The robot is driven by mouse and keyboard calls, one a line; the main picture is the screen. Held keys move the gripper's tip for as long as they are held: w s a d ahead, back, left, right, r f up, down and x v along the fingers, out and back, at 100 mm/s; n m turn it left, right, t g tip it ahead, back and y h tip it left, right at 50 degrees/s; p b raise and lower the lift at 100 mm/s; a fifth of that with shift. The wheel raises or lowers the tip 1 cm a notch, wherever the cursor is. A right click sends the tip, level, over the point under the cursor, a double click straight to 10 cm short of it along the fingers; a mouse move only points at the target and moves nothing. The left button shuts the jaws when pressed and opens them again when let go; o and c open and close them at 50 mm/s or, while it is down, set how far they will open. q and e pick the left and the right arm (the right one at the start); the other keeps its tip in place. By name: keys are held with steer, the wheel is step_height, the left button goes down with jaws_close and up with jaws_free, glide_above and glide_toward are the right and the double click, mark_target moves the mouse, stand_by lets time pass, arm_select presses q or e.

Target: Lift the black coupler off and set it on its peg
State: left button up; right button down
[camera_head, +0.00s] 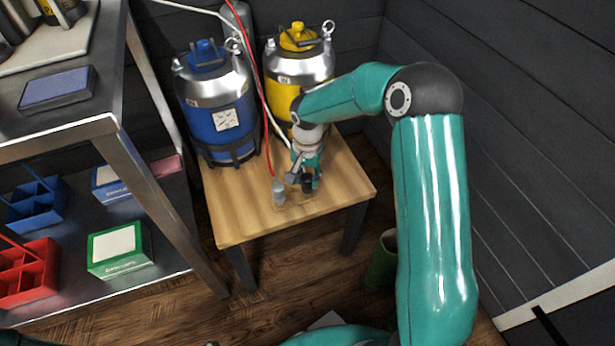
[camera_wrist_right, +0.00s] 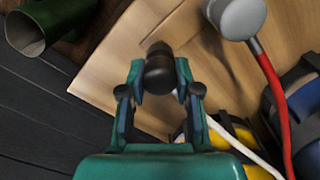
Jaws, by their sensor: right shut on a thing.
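The black coupler (camera_head: 307,185) is at the fingertips of my right gripper (camera_head: 305,170), near the front of the wooden table (camera_head: 235,222). In the right wrist view, the dark rounded coupler (camera_wrist_right: 158,72) sits between the two fingers of the right gripper (camera_wrist_right: 158,92), which is shut on it. A white hose (camera_wrist_right: 236,143) runs close beside the gripper. I cannot tell whether the coupler touches the table, and no peg is clearly visible. My left gripper is not in view.
A grey coupler (camera_head: 279,191) with a red hose (camera_head: 268,130) stands just left of the gripper. A blue keg (camera_head: 216,105) and a yellow keg (camera_head: 285,90) stand behind. A shelf unit (camera_head: 130,120) is at left. A green cylinder (camera_head: 382,265) stands on the floor right of the table.

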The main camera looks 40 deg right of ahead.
steer(key=shift+c, duration=0.9)
jaws_free()
steer(key=shift+r, duration=0.1)
steer(key=shift+r+p, duration=2.3)
steer(key=shift+r, duration=1.15)
